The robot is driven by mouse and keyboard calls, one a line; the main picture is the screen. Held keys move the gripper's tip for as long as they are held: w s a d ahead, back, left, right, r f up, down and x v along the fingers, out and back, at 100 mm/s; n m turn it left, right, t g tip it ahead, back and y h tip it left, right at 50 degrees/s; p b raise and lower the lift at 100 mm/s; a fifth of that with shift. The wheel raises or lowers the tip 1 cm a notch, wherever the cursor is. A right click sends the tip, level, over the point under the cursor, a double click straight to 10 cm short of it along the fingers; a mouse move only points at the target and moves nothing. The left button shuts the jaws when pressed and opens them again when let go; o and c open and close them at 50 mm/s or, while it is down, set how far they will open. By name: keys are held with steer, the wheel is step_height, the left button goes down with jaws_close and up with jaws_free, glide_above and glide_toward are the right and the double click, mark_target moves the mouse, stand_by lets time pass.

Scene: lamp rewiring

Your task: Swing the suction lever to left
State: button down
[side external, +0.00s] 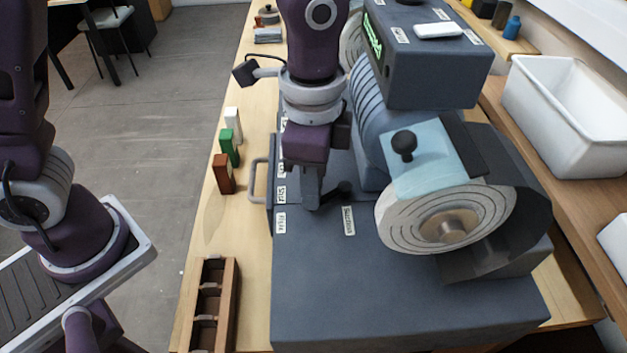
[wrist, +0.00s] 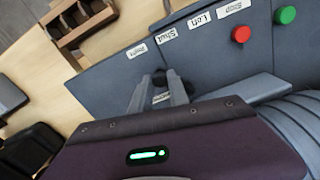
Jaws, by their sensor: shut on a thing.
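The suction lever (side external: 343,188) is a short black lever on top of the grey machine housing, near a "Suction" label (side external: 349,221). My gripper (side external: 313,203) reaches down to it from above, its fingers closed on the lever's end. In the wrist view the fingers (wrist: 162,92) meet around the dark lever knob (wrist: 160,76), which is partly hidden between them. Position labels lie along the housing edge: "Right" (wrist: 137,50), "Shut" (wrist: 166,36) and "Left" (wrist: 199,20). The gripped end lies near the "Right" and "Shut" labels.
The round grinding disc (side external: 440,215) and its pale blue guard (side external: 432,158) stand right of my gripper. A brown divided rack (side external: 234,300) and small coloured blocks (side external: 228,148) stand on the bench at left.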

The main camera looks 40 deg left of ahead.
steer(key=a+m, duration=0.1)
steer(key=m, duration=0.2)
steer(key=shift+w+a, duration=0.4)
steer(key=m, duration=0.1)
steer(key=w+a+m, duration=0.1)
steer(key=m, duration=0.1)
steer(key=shift+a, duration=0.1)
steer(key=m, duration=0.2)
steer(key=w+a+m, duration=0.1)
steer(key=shift+w+m, duration=0.2)
steer(key=shift+m, duration=0.2)
steer(key=shift+w+a+m, duration=0.2)
steer(key=shift+w+m, duration=0.3)
steer(key=shift+m, duration=0.45)
steer(key=shift+w+a+m, duration=0.2)
steer(key=shift+w+m, duration=0.25)
steer(key=shift+m, duration=0.5)
steer(key=c, duration=1.3)
jaws_free()
steer(key=shift+o, duration=0.2)
step_height(320, 180, up, 7)
